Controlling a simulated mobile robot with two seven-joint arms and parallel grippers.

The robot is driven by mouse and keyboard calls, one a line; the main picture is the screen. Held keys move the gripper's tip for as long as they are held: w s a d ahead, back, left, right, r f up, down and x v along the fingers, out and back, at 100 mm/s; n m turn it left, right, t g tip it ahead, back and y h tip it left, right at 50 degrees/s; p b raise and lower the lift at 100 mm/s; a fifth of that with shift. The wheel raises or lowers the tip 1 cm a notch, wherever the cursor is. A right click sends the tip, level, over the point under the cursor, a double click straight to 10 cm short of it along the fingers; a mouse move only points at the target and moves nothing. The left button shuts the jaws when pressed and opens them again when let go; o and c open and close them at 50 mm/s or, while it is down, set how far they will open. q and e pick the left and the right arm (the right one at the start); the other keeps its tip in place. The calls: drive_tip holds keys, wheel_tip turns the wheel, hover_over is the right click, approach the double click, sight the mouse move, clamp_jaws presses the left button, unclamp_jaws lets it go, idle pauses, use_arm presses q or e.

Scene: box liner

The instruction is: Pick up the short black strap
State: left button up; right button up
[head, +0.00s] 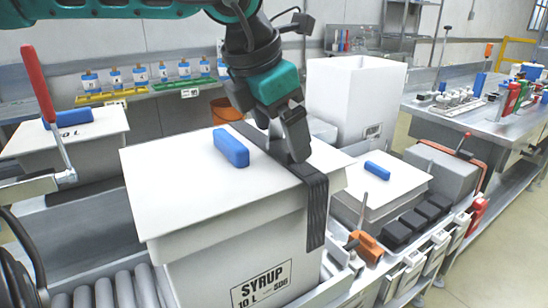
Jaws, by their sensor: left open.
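A black strap (317,205) lies across the right part of a white lid (185,180) on the box marked SYRUP 10 L (240,265). Its near end hangs down over the box's front edge. My left gripper (292,152) points down over the strap, with its fingers open at the strap's middle. The gripper hides part of the strap, and I cannot tell whether the fingers touch it. My right gripper is not in view.
A blue block-shaped handle (231,148) sits on the lid left of the gripper. A tall white open box (352,95) stands behind. A smaller white lid with a blue handle (377,170), black blocks (412,220) and an orange tool (366,246) are at right. A red-handled lever (42,90) stands at left.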

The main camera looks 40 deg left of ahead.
use_arm(q)
drive_tip(key=shift+w+f, duration=0.3)
drive_tip(key=shift+f, duration=0.25)
drive_tip(key=c, duration=1.5)
